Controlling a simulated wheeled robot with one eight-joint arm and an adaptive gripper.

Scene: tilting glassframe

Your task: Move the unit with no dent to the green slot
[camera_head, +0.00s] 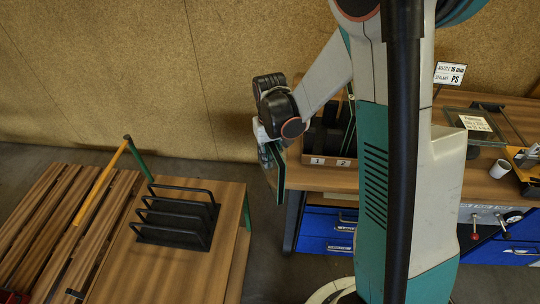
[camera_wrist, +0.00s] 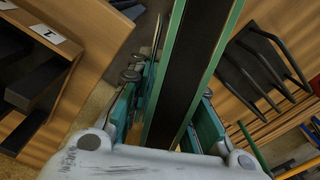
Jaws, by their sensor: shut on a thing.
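My gripper (camera_head: 266,142) is shut on a flat glass unit (camera_head: 276,172), which hangs upright, in the gap between the bench and the wooden table. In the wrist view the unit (camera_wrist: 193,70) is a dark panel with green edges between the teal fingers of my gripper (camera_wrist: 165,105). No dent shows on its visible part. A wooden holder (camera_head: 318,161) with labels 1 and 2 stands on the bench; another pane (camera_head: 350,125) stands at its right side, partly hidden by my arm. No slot marked green can be made out.
A black wire rack (camera_head: 178,218) stands on the wooden table (camera_head: 215,275) at left.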

